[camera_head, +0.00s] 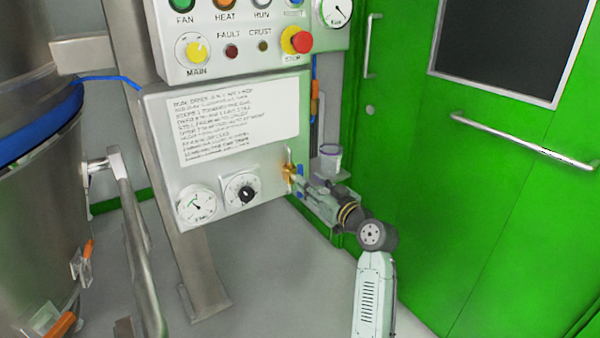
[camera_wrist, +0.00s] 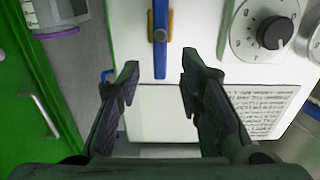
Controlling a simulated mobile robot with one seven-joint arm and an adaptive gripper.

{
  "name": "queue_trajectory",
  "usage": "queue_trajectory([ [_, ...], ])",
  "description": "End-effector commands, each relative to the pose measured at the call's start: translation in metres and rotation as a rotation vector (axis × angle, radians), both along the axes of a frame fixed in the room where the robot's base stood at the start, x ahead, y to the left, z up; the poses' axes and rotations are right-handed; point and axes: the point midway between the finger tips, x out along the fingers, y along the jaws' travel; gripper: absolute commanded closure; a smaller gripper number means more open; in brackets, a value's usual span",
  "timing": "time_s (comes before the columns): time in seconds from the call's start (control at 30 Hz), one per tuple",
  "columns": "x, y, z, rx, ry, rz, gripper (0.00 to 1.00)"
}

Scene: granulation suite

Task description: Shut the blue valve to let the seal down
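The blue valve has a long blue lever (camera_wrist: 161,52) on a brass-coloured body (camera_wrist: 151,27). It is mounted on the right side of the white lower panel. In the wrist view the lever runs up and down the picture, with its lower end between my fingertips or just beyond them. In the head view the brass valve (camera_head: 288,170) shows at the panel's right edge, and my gripper mostly hides the lever. My gripper (camera_wrist: 160,76) is open, with a finger on each side of the lever and a visible gap to both. The seal is the blue band (camera_head: 40,128) around the steel vessel, or so it appears.
The lower panel (camera_head: 150,130) carries an instruction sheet (camera_head: 235,122), a gauge (camera_head: 197,204) and a black dial (camera_head: 243,191). A clear cup (camera_head: 327,160) stands on a small shelf behind my gripper. Green doors (camera_head: 420,170) stand at the right. A steel rail (camera_head: 135,235) stands at the left.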

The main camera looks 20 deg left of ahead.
Motion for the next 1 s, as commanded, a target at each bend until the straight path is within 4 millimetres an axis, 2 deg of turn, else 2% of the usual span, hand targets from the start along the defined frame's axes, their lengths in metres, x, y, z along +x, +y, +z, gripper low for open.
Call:
queue_trajectory([
  [0.1,0.014,0.019,0.002,-0.001,0.000,0.001,0.67],
  [0.3,0.030,0.040,0.001,-0.001,0.001,0.001,0.67],
  [0.7,0.036,0.046,0.000,-0.001,-0.001,-0.001,0.67],
  [1.0,0.036,0.046,0.000,0.000,-0.001,-0.001,0.86],
])
